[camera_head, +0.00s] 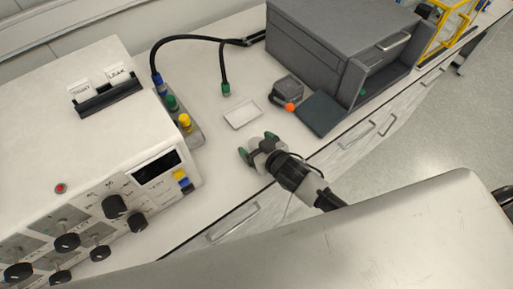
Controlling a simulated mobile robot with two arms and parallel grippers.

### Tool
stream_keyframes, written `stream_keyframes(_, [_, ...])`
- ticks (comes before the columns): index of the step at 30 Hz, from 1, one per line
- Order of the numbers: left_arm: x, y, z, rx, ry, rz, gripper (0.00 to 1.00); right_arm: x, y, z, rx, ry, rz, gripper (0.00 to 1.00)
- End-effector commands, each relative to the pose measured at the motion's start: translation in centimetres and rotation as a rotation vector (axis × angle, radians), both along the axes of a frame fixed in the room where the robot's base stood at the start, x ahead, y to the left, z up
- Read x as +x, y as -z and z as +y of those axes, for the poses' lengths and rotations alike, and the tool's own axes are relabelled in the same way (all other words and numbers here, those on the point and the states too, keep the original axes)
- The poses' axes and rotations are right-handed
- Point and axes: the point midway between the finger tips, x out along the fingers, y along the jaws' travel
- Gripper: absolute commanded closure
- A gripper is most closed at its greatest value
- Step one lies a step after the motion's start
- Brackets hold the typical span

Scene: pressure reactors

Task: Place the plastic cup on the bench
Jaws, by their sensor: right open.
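I cannot make out a plastic cup in the head view. The white bench (222,150) runs diagonally from the lower left to the upper right. My right gripper (257,145) is above the bench near its front edge. Its two green-tipped fingers are apart, and I see nothing held between them. A flat white square piece (243,113) lies on the bench just beyond the fingers, apart from them. My left gripper is not in view.
A white control unit (95,160) with black knobs fills the left. A grey cabinet (335,45) with a dark flap stands at the back. A small grey device (288,90) with an orange knob sits beside it. A black hose (195,38) arches over the bench. Drawers line the front.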

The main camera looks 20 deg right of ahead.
Motion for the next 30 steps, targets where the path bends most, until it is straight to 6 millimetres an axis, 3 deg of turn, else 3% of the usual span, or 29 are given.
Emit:
stream_keyframes(8, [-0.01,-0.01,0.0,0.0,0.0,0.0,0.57,0.17,0.12,0.09,0.0,-0.001,0.0,0.14])
stream_keyframes(18, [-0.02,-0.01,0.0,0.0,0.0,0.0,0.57,0.14,0.11,0.07,-0.001,0.0,0.0,0.66])
stream_keyframes(20, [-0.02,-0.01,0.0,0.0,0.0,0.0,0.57,0.15,0.1,0.07,-0.001,0.0,0.0,0.7])
stream_keyframes(30, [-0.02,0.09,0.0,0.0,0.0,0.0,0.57,0.2,-0.58,0.04,-0.001,-0.001,-0.003,0.7])
